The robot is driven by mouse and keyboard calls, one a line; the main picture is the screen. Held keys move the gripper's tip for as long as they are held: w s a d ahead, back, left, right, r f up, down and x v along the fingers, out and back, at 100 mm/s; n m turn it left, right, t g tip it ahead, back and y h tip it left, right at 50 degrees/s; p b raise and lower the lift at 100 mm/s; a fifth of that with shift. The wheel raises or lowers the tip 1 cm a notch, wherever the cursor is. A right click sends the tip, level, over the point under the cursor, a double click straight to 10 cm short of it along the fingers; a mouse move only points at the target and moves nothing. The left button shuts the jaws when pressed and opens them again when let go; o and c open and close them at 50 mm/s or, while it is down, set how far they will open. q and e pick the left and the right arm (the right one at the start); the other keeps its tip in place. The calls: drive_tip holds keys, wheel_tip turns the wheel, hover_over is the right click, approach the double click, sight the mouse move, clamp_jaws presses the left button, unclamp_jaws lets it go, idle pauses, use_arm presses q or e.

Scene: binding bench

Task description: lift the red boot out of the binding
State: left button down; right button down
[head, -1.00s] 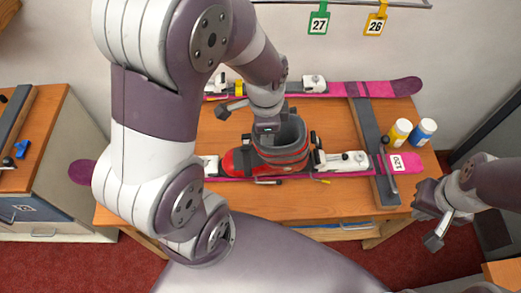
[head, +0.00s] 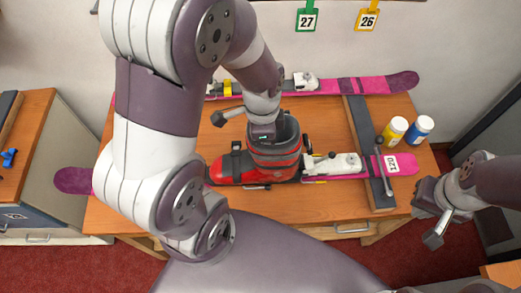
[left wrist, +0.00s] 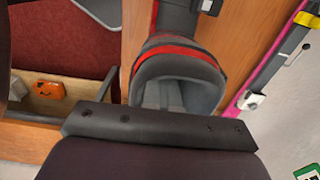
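The red boot (head: 230,168) with its dark grey cuff is over the near pink ski (head: 404,163) in the head view, toe to the left. Its sole looks raised above the ski, covering the toe piece. The white heel piece (head: 338,164) stands right of it. My left gripper (head: 263,132) is at the cuff, seemingly closed on its wall; the far finger is hidden. In the left wrist view the open cuff (left wrist: 178,75) lies right against a dark finger bar. My right gripper (head: 432,214) is open and empty, right of the bench.
The wooden bench (head: 315,200) has a grey crossbar (head: 366,135) at right. Yellow (head: 394,130) and blue (head: 419,128) bottles stand beyond it. Another pink ski (head: 390,83) lies along the back. Tags 27 (head: 307,19) and 26 (head: 367,19) hang above.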

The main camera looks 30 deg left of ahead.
use_arm(q)
drive_tip(key=shift+w, duration=0.1)
idle(0.4)
drive_tip(key=shift+s, duration=0.2)
drive_tip(key=c, duration=0.9)
unclamp_jaws()
drive_tip(key=shift+w, duration=0.1)
drive_tip(key=shift+c, duration=0.2)
